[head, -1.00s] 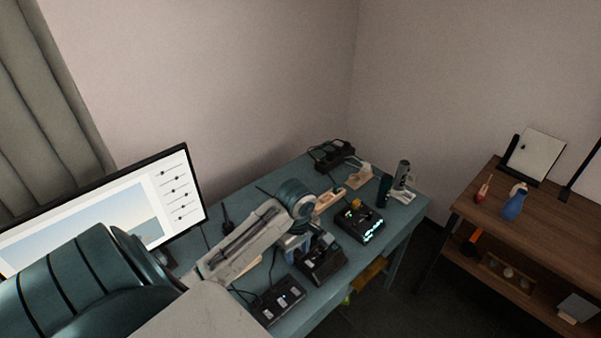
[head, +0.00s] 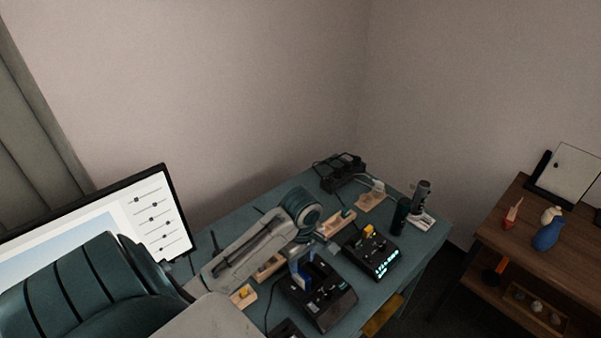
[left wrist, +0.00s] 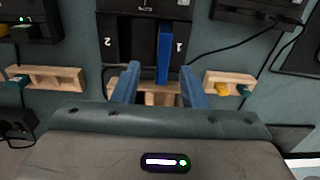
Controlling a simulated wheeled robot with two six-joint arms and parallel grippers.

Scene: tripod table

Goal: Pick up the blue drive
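The blue drive (left wrist: 164,52) stands upright in a black dock (left wrist: 124,40), between the slot marks 2 and 1, in the left wrist view. My left gripper (left wrist: 160,69) has two blue fingers spread apart with nothing between the tips. The tips are just short of the drive, one toward each side of it. In the head view, the dock (head: 326,302) is beside my left arm. Blue shows at its left edge, partly covered by the wrist, and I cannot tell drive from finger there. My right gripper is in neither view.
Wooden holders stand left (left wrist: 45,78) and right (left wrist: 230,83) of the gripper, the right one with yellow and teal pieces. Another black dock (head: 372,254) with lit displays and a dark green cylinder (head: 400,215) are farther right. A monitor (head: 150,215) is left. Cables cross the table.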

